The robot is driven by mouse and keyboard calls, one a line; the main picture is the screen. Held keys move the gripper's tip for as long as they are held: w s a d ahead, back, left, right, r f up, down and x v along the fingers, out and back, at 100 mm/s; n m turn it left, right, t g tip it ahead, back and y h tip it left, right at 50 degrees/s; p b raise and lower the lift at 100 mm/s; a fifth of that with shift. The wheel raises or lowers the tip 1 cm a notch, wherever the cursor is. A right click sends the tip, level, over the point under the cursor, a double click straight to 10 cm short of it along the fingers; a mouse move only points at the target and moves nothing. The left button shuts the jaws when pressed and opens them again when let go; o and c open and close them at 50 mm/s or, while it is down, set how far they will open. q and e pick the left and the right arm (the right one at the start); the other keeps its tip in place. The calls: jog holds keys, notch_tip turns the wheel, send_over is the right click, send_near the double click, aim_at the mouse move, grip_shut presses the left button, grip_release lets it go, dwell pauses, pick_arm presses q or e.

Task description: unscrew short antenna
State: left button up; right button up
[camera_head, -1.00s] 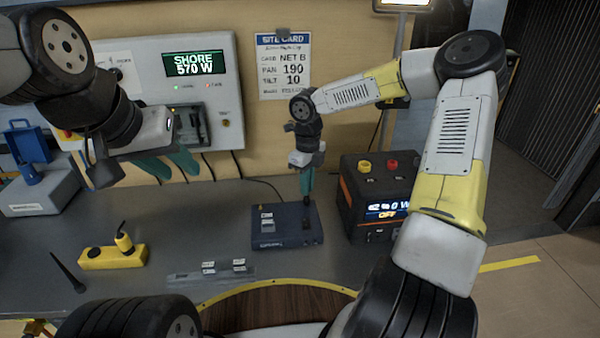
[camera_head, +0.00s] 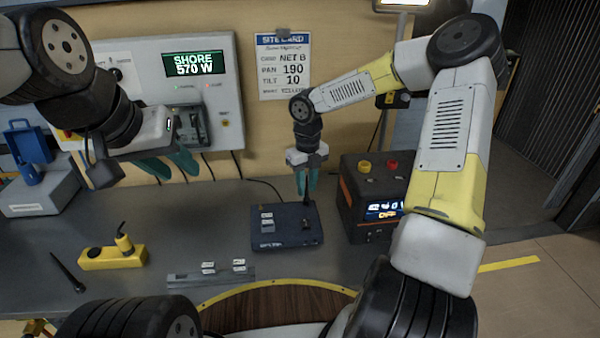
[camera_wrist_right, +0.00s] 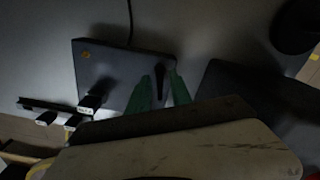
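A dark blue box (camera_head: 286,240) lies on the bench, with the short black antenna (camera_head: 306,224) standing near its right side. A longer black antenna (camera_head: 67,272) lies loose at the bench's left.
A black and orange power unit (camera_head: 375,190) stands close to the right of the box. A yellow block (camera_head: 112,257) with a black stub and a grey rack (camera_head: 210,278) with white-labelled cards are at the front left. A cable runs behind the box.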

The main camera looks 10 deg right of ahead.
jog(key=m, duration=0.3)
jog(key=shift+m, duration=0.4)
jog(key=m, duration=0.2)
jog(key=shift+m, duration=1)
jog(key=m, duration=0.4)
jog(key=shift+c, duration=0.3)
grip_shut()
